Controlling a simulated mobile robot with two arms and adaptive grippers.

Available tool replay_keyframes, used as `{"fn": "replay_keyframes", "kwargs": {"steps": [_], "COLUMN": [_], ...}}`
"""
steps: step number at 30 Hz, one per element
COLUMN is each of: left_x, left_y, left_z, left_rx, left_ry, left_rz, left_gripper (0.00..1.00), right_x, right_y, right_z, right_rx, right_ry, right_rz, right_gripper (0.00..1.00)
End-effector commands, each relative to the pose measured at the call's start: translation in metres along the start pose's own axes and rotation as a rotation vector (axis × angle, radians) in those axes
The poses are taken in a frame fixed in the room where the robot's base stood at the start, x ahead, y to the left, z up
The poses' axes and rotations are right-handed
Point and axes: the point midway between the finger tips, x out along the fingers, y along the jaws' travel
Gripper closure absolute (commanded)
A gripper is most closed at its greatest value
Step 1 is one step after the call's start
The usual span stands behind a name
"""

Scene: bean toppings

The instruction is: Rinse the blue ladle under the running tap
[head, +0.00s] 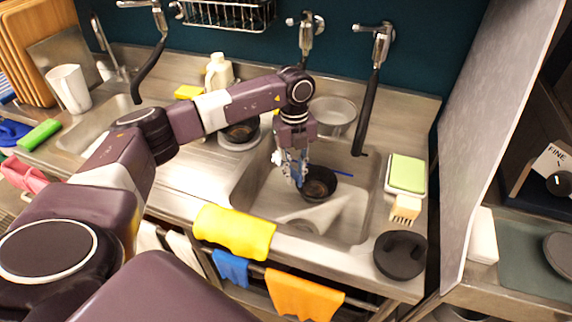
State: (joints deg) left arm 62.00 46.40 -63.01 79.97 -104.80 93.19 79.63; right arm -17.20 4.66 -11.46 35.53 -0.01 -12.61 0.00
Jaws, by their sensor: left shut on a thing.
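My left gripper (296,180) reaches down into the right-hand sink basin (262,190). It is shut on the blue ladle, whose blue part (338,173) shows as a thin line beside a dark round bowl (319,184). The grip point is partly hidden by the fingers. A tap with a long black spout (367,110) hangs from the wall to the right of the gripper. Another wall tap (306,32) is behind my left arm, its lower part hidden. I cannot make out a water stream clearly. My right gripper is not in view.
A metal bowl (334,112) stands behind the basin. A green sponge (407,172), a brush (405,209) and a black round object (400,255) sit on the right ledge. A yellow cloth (235,232) drapes over the front edge. A grey partition (497,100) bounds the right.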

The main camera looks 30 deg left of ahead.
Motion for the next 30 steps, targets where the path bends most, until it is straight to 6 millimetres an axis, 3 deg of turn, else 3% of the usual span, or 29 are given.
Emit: {"fn": "replay_keyframes", "kwargs": {"steps": [8,30], "left_x": [-0.001,0.005], "left_y": [0.002,0.021], "left_z": [-0.003,-0.067], "left_rx": [0.002,0.002], "left_ry": [0.000,0.001], "left_rz": [0.000,0.001], "left_gripper": [1.00,1.00], "right_x": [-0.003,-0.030], "right_y": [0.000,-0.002], "right_z": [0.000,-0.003], "right_rx": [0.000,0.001], "right_ry": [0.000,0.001], "right_rz": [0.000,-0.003], "right_gripper": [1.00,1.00]}}
